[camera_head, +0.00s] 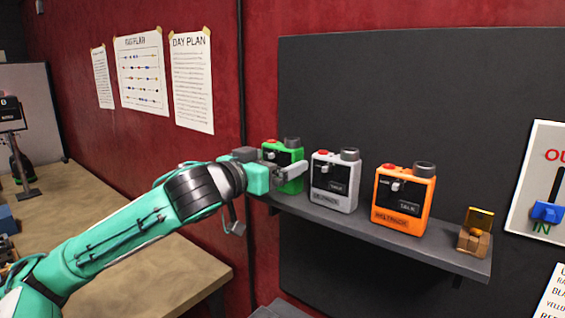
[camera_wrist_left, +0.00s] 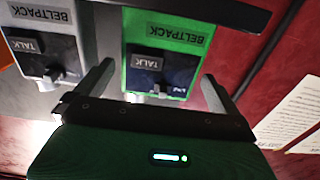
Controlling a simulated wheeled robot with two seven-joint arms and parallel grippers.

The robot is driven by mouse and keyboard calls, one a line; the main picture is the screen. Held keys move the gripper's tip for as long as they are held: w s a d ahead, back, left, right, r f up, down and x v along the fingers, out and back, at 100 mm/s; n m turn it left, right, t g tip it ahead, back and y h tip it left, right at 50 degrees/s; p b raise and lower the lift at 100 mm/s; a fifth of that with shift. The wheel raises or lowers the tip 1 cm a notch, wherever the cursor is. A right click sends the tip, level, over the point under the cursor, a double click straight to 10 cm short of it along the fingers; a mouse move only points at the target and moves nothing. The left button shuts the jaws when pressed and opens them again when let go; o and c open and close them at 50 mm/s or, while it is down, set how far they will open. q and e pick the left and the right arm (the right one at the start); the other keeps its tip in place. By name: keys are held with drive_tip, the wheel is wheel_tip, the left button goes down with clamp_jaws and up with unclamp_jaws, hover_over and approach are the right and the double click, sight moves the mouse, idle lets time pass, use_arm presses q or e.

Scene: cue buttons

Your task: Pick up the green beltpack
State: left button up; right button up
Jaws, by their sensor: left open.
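The green beltpack (camera_head: 286,156) stands upright at the left end of the grey shelf, partly hidden behind my left gripper (camera_head: 288,170). Its black top knob and red button show above the gripper. In the left wrist view the green beltpack (camera_wrist_left: 163,48) appears upside down, with its TALK label and name plate visible. There my left gripper (camera_wrist_left: 158,78) is open, one finger on either side of the pack's face. The fingers look apart from it, though I cannot tell how far they reach along its sides. My right gripper is not in view.
A grey beltpack (camera_head: 335,183) stands close to the right of the green one, then an orange beltpack (camera_head: 403,202). A small wooden block with a yellow flap (camera_head: 476,233) sits at the right end of the shelf (camera_head: 440,259). A red wall (camera_head: 90,150) lies left.

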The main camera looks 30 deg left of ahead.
use_arm(q)
drive_tip(key=w, duration=0.1)
drive_tip(key=w+p, duration=0.1)
drive_tip(key=w, duration=0.1)
drive_tip(key=w+p, duration=0.1)
drive_tip(key=shift+w+d, duration=0.25)
drive_tip(key=shift+w, duration=0.15)
drive_tip(key=shift+s, duration=0.15)
drive_tip(key=shift+c, duration=1.1)
drive_tip(key=c, duration=0.9)
drive_tip(key=shift+r, duration=0.1)
